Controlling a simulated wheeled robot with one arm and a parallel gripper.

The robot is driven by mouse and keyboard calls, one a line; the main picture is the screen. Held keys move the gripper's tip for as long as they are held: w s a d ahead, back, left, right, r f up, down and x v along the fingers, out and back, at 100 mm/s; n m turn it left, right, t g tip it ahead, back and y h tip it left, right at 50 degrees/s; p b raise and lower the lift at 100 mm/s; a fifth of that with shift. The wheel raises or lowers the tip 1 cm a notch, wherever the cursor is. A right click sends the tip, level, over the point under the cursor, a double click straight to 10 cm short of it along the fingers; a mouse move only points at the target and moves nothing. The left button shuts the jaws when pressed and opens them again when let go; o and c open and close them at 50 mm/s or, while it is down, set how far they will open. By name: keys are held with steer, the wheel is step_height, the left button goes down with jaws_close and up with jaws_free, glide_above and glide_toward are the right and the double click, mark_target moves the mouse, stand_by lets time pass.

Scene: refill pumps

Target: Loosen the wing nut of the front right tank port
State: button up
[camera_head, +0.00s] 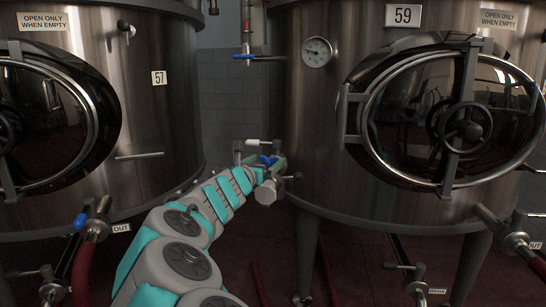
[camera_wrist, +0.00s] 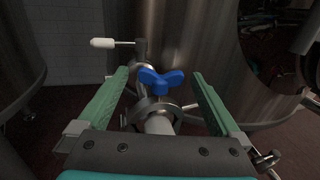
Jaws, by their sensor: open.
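The blue wing nut (camera_wrist: 161,80) sits upright on a metal clamp ring (camera_wrist: 155,108) around a pipe port. In the wrist view it lies centred between the two green fingers of my gripper (camera_wrist: 160,75). The gripper is open, with a gap on each side of the wing nut, and I see no contact. In the head view the blue wing nut (camera_head: 268,160) is small and partly covered by my gripper (camera_head: 263,166), at the lower left side of tank 59 (camera_head: 310,130).
A white-handled valve lever (camera_wrist: 103,43) stands behind and left of the port. Tank 57 (camera_head: 150,80) is on the left, with a wall gap between the tanks. A blue-handled pipe valve (camera_head: 244,57) hangs above. Hoses (camera_head: 85,270) run low at the left.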

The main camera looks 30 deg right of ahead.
mark_target(269, 159)
steer(key=shift+x, duration=2.65)
steer(key=shift+s, duration=0.1)
steer(key=shift+c, duration=0.2)
steer(key=c, duration=1.3)
steer(key=n+t+y+b, duration=0.1)
steer(key=b, duration=0.3)
steer(key=shift+f+t+y, duration=0.15)
steer(key=shift+t+y, duration=0.25)
steer(key=n+y+b, duration=0.1)
steer(key=t+b, duration=0.1)
steer(key=b, duration=0.1)
steer(key=shift+w+a+n+y, duration=0.25)
steer(key=shift+n+y, duration=0.15)
steer(key=o, duration=1.3)
steer(key=shift+o, duration=0.2)
